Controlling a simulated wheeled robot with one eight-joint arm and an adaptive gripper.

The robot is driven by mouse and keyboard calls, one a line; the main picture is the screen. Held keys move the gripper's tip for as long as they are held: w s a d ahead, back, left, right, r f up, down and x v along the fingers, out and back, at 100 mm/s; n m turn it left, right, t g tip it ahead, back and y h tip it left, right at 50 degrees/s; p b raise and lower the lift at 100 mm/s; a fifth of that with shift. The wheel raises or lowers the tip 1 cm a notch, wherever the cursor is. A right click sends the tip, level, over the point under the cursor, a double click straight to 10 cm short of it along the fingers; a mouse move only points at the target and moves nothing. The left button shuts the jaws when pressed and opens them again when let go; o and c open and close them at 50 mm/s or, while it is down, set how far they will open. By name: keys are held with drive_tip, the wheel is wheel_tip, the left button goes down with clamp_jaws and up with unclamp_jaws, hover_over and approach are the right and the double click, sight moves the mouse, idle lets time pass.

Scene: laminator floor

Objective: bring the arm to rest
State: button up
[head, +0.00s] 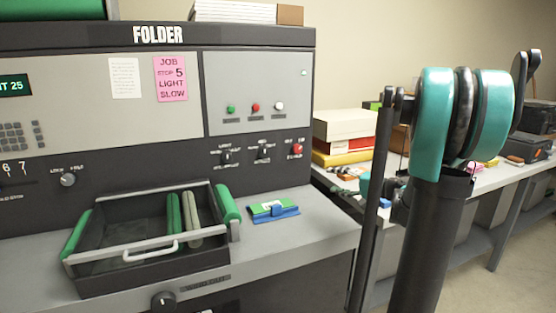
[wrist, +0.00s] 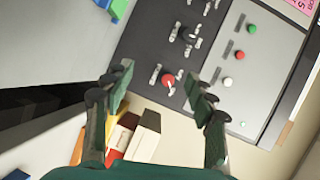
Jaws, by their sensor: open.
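My arm (head: 432,220) stands upright at the right of the head view, with a teal joint at its top. In the wrist view my gripper (wrist: 161,82) is open, with a clear gap between its two fingers and nothing between them. The folder's dark control panel with a red knob (wrist: 168,79) shows beyond the fingers; the same red knob shows in the head view (head: 297,149). I cannot tell the gap between fingertips and panel. In the head view the gripper is mostly hidden behind arm parts.
The folder machine (head: 180,60) fills the left, with an open tray (head: 120,262) holding rollers. A green and blue item (head: 272,211) lies on its ledge. A bench (head: 505,175) with stacked boxes (head: 345,125) runs behind my arm. Floor shows at the lower right.

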drive_tip(key=s+a+f+n+g+h, duration=0.2)
drive_tip(key=s+a+f+g+h, duration=0.15)
drive_tip(key=s+f, duration=0.55)
drive_tip(key=s+a+f+n+g+h, duration=0.2)
drive_tip(key=s+a+f+g+h, duration=0.15)
drive_tip(key=s+f, duration=0.55)
drive_tip(key=s+d+f+n+h, duration=0.2)
drive_tip(key=s+d+f+h, duration=0.2)
drive_tip(key=s, duration=0.6)
drive_tip(key=shift+s+d+n+h, duration=0.15)
drive_tip(key=shift+d+n+h, duration=0.2)
drive_tip(key=shift+d, duration=0.55)
